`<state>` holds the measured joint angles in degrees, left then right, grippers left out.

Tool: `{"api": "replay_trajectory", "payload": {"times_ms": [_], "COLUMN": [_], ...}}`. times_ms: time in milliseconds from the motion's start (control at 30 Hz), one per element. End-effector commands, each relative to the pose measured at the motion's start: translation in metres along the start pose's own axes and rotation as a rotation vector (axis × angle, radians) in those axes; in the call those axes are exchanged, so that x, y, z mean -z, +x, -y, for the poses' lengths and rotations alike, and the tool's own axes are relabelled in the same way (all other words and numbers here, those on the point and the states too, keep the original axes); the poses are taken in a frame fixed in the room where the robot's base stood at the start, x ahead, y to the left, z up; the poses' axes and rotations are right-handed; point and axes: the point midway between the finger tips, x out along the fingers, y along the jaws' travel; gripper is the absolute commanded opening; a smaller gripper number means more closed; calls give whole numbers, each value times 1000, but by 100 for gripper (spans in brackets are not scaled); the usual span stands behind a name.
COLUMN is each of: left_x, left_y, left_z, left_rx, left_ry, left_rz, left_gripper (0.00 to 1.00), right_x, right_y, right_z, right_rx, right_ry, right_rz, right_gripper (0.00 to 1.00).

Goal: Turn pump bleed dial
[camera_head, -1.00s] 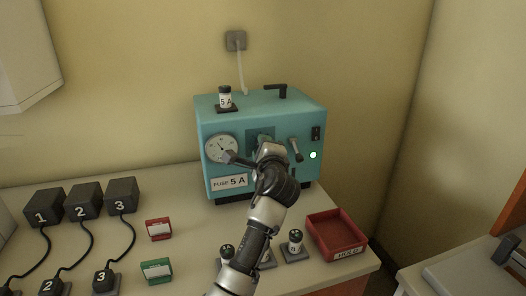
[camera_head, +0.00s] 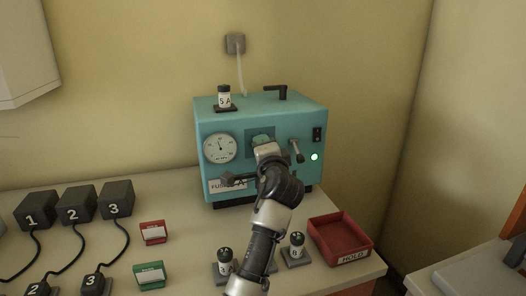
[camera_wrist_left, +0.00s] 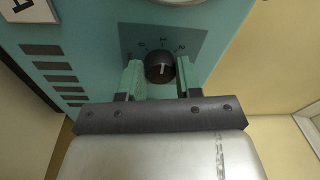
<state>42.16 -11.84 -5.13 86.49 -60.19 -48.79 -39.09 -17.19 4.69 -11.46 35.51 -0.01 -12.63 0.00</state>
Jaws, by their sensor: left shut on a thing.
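The teal pump box (camera_head: 290,115) stands on the bench against the wall. Its black bleed dial (camera_wrist_left: 160,68) sits on a darker square plate (camera_wrist_left: 190,38) with markings around it; the dial's white pointer line is nearly upright in the wrist view. My left gripper (camera_wrist_left: 160,76) has one finger on each side of the dial and is shut on it. In the head view my left gripper (camera_head: 264,146) covers the dial. The round gauge (camera_head: 220,148) is left of the plate, its needle pointing roughly upward. My right gripper is not in view.
A lever (camera_head: 296,150) and a lit green lamp (camera_head: 314,157) are right of the dial. A fuse (camera_head: 224,97) stands on the box top. More fuses (camera_head: 297,244) and a red HOLD tray (camera_head: 340,241) are in front. Numbered black blocks (camera_head: 75,203) stand at left.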

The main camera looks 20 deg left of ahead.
Motion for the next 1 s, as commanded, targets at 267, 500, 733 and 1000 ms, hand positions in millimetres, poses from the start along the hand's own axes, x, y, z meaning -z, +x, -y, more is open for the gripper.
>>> {"api": "replay_trajectory", "payload": {"times_ms": [267,500,733,1000], "left_x": [0,0,0,-2], "left_y": [1,0,0,3], "left_z": [2,2,1,1], "left_rx": [4,3,2,1], "left_ry": [-2,-2,-1,-1], "left_rz": [1,1,0,-1], "left_gripper": [11,57,60,60], "right_x": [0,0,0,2], "right_y": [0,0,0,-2], "right_z": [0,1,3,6], "right_rx": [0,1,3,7], "right_ry": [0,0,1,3], "right_rz": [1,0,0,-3], "right_gripper": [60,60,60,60]}}
